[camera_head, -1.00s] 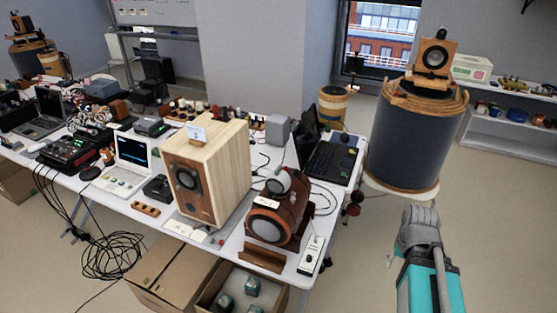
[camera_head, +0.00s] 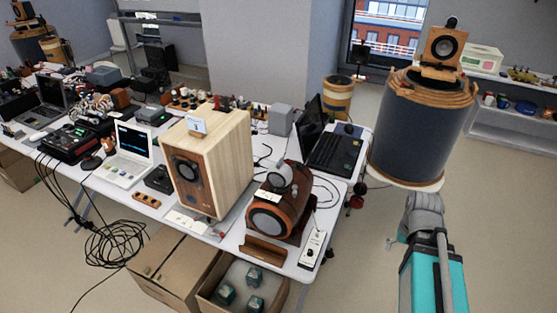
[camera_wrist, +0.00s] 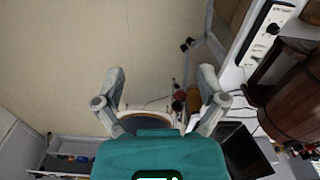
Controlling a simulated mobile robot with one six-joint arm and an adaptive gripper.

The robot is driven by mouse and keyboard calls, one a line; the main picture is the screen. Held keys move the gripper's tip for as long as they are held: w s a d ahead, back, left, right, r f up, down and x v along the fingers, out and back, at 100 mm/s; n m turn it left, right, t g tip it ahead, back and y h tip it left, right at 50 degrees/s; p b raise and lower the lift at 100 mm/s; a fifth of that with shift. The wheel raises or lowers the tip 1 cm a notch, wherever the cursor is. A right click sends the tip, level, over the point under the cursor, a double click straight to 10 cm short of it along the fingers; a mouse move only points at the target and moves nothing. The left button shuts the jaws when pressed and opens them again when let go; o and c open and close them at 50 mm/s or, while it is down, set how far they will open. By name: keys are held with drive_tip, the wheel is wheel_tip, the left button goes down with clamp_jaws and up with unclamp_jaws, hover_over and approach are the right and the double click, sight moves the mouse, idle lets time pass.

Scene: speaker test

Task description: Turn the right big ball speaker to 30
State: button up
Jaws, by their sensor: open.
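On the right in the head view, a wooden speaker (camera_head: 443,47) with a round dark driver and a small part on top stands on a large dark grey drum (camera_head: 420,130) with a wooden rim. On the table, a rounded brown speaker (camera_head: 274,213) with a grey ball-like part (camera_head: 279,174) on top faces forward. I cannot tell which is the task's ball speaker, and I cannot read any angle scale. My gripper (camera_wrist: 160,88) is open and empty in the wrist view, its fingers apart above the floor. It is apart from both speakers.
The white table (camera_head: 270,246) holds a tall wooden speaker (camera_head: 230,150), a black laptop (camera_head: 337,150) and a white control box (camera_head: 312,248). Open boxes (camera_head: 210,285) stand below its front edge. A white shelf (camera_head: 510,130) stands behind the drum. Floor at lower right is clear.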

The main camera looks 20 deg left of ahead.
drive_tip(key=w+a+r+n+p, duration=0.3)
drive_tip(key=w+a+r+p, duration=0.2)
drive_tip(key=w+a+r, duration=0.1)
wheel_tip(320, 180, up, 16)
drive_tip(key=n+p, duration=1.4)
drive_tip(key=p, duration=0.3)
hover_over(280, 161)
drive_tip(key=shift+r, duration=0.1)
drive_tip(key=shift+f+b, duration=0.2)
drive_tip(key=shift+b, duration=0.1)
wheel_tip(280, 161, down, 13)
drive_tip(key=b, duration=1.3)
drive_tip(key=shift+f, duration=0.2)
drive_tip(key=c, duration=1.2)
